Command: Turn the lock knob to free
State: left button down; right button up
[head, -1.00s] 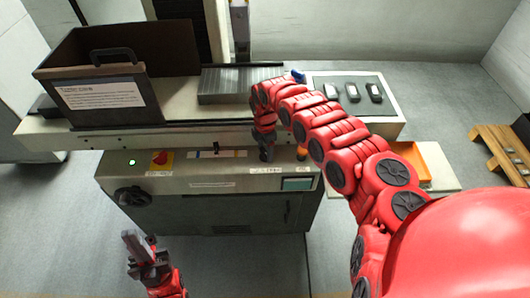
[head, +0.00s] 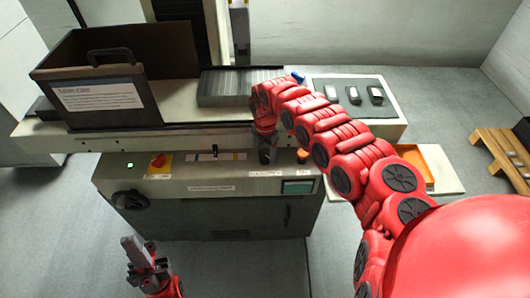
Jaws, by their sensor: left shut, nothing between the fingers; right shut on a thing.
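My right gripper (head: 264,154) reaches down from above onto the top of the machine's control panel (head: 190,177). It is shut on a small dark thing there, which I take to be the lock knob. The fingers hide most of the knob, so its pointer and exact angle cannot be read. A pale label lies on the panel just in front of it. My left gripper (head: 131,247) is shut and empty, low in front of the machine at the left.
Near the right gripper are an amber knob (head: 302,155) and a small screen (head: 297,187). Further left are a slim lever (head: 215,151), a red knob (head: 158,161) on a yellow plate, a green light (head: 130,165) and a black handwheel (head: 130,199). A brown bin (head: 122,60) stands behind.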

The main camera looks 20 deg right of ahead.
aim_at(265, 155)
jog(key=o, duration=1.4)
jog(key=shift+d+r, duration=0.1)
jog(key=shift+r, duration=0.45)
notch_tip(265, 155, up, 16)
jog(key=b, duration=0.3)
jog(key=shift+r, duration=0.15)
jog(key=shift+s, duration=0.1)
